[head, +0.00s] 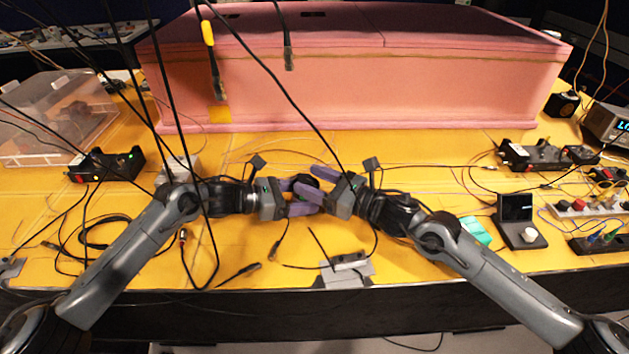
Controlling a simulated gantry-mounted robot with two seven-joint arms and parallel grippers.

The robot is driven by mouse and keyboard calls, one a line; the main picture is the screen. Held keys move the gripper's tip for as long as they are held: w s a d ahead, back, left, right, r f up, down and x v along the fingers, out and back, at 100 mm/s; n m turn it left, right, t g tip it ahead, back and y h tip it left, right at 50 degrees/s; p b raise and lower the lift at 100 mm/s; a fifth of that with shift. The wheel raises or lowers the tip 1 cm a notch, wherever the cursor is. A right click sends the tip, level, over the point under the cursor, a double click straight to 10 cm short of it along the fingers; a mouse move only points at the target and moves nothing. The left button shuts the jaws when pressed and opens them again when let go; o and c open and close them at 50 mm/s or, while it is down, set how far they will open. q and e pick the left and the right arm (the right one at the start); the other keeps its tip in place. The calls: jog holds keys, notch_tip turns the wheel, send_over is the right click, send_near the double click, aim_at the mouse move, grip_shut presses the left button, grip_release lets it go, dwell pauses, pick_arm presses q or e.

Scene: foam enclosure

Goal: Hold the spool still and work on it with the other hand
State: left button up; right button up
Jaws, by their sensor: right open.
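A small dark round thing, which looks like the spool (306,182), is near the middle of the head view, where my two grippers meet above the yellow table. My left gripper (301,198) comes from the left, its purple fingers pointing right at the spool's left and lower side. Whether its fingers press on the spool is hidden by the overlap. My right gripper (303,178) comes from the right, its purple fingers open and spread above and below the spool. The fingers of both grippers overlap in the picture, and much of the spool is covered.
A pink foam enclosure (350,90) stands along the back of the yellow table (420,160). A clear plastic box (45,140) is at left. A small metal stand (345,272) sits near the front edge. Several black cables hang in front. Electronics crowd the right side.

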jog(key=shift+c, duration=0.2)
jog(key=c, duration=1)
jog(key=shift+t, duration=0.3)
jog(key=m+t+h, duration=0.3)
jog(key=a+m+t+h, duration=0.1)
jog(key=h, duration=0.1)
jog(key=shift+s+m+t, duration=0.3)
jog(key=shift+s, duration=0.1)
pick_arm(q)
jog(key=shift+s, duration=0.1)
pick_arm(e)
jog(key=shift+s+a+r+m+t+h, duration=0.15)
jog(key=shift+m+t+h, duration=0.45)
jog(key=shift+m+h, duration=0.55)
jog(key=shift+w+a+f+m+t+h, duration=0.1)
jog(key=shift+m+t+h, duration=0.6)
jog(key=shift+h, duration=0.85)
jog(key=shift+m+h, duration=0.25)
jog(key=shift+h, duration=0.05)
